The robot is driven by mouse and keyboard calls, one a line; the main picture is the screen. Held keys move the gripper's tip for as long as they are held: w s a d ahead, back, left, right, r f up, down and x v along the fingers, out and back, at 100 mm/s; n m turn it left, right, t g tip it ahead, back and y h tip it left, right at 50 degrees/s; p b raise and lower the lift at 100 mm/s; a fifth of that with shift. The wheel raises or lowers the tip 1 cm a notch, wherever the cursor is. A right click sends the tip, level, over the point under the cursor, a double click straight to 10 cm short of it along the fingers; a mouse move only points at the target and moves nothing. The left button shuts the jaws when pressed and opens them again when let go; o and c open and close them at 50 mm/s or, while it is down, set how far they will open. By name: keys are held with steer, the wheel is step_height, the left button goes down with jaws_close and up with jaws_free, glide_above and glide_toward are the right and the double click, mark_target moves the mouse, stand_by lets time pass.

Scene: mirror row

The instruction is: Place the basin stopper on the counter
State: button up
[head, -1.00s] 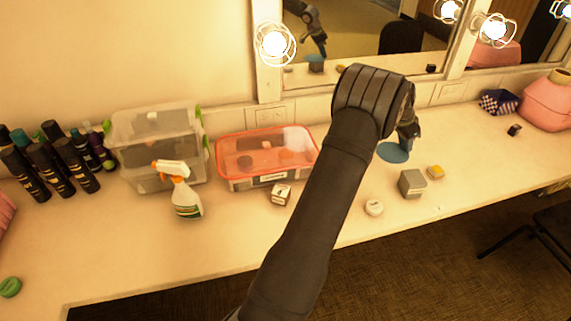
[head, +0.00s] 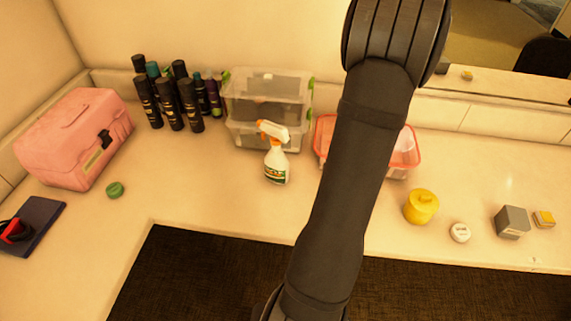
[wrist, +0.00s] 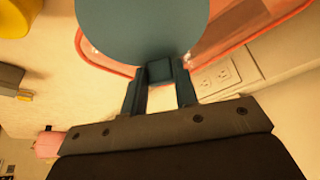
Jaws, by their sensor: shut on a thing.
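The basin stopper (wrist: 140,25) is a flat teal-blue disc with a small square knob. My gripper (wrist: 158,72) is shut on that knob, with one finger on each side, in the wrist view. The disc covers part of the red-rimmed clear bin behind it and appears apart from the counter. In the head view my arm hides the gripper and the stopper. The counter (head: 230,200) is pale and runs along the wall, with a corner at the left.
The red-rimmed bin (head: 405,155) stands behind my arm. A spray bottle (head: 276,165), clear lidded box (head: 300,90) and several dark bottles are left of it. A yellow jar (head: 421,207), white tin (head: 460,232) and grey box (head: 512,222) stand right. Bare counter lies front left.

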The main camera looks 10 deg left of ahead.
steer(key=s+a+n, duration=0.1)
steer(key=a, duration=0.3)
steer(key=s+a+n, duration=0.1)
steer(key=s+a, duration=0.1)
steer(key=a, duration=0.3)
steer(key=s+a+n+y, duration=0.1)
steer(key=s+a, duration=0.1)
steer(key=a, duration=0.2)
steer(key=shift+a+n+t, duration=0.3)
steer(key=shift+a, duration=0.1)
steer(key=s+a+f+n+y, duration=0.2)
steer(key=s+a+f+n, duration=0.15)
steer(key=s+a, duration=0.9)
steer(key=w+a+f+n+y, duration=0.1)
steer(key=a+n, duration=0.1)
steer(key=a, duration=1.2)
steer(key=w+a+n, duration=0.2)
steer(key=a, duration=1.2)
step_height(320, 180, down, 10)
steer(key=shift+d, duration=0.15)
steer(key=shift+f, duration=0.2)
steer(key=o, duration=1)
